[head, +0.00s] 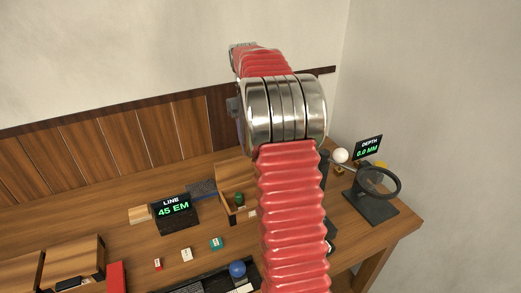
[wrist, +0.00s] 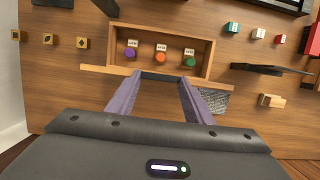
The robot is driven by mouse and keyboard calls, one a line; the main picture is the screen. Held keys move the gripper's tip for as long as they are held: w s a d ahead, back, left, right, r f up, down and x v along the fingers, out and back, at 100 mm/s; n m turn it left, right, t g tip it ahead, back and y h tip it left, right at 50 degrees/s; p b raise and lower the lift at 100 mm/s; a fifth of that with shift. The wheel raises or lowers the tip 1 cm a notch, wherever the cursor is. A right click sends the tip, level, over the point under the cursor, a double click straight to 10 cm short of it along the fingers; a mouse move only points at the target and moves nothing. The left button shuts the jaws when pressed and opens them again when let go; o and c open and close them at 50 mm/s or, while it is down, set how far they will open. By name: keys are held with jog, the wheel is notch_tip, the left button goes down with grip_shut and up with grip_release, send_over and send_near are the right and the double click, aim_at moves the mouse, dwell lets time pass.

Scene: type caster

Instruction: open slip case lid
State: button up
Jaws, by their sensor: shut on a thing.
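The wooden slip case (wrist: 160,33) lies beyond my fingers in the wrist view. Its inside shows, with a purple knob (wrist: 130,53), an orange knob (wrist: 159,57) and a green knob (wrist: 189,62) below small white labels. A wooden strip (wrist: 98,70), which looks like the lid's edge, runs along its near side. My gripper (wrist: 160,76) is shut at the middle of this strip, on a dark piece between the fingertips that looks like the lid's handle. In the head view the case (head: 230,178) is partly behind my red arm, which hides my gripper.
A "LINE 45 EM" display (head: 173,207) stands left of the case. Small blocks (head: 187,254) and a blue ball (head: 237,269) lie in front. The wall rises behind.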

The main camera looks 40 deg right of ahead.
jog(key=shift+w+d+f, duration=0.2)
jog(key=shift+w+f, duration=0.25)
jog(key=shift+w, duration=0.2)
jog(key=shift+w+d+f, duration=0.25)
jog(key=shift+w+f, duration=0.25)
jog(key=shift+w, duration=0.1)
jog(key=shift+w+d+f, duration=0.2)
jog(key=shift+w+f, duration=0.25)
jog(key=shift+w, duration=0.2)
jog(key=o, duration=1.5)
jog(key=shift+a, duration=0.1)
jog(key=shift+r, duration=0.1)
jog(key=shift+v, duration=4.65)
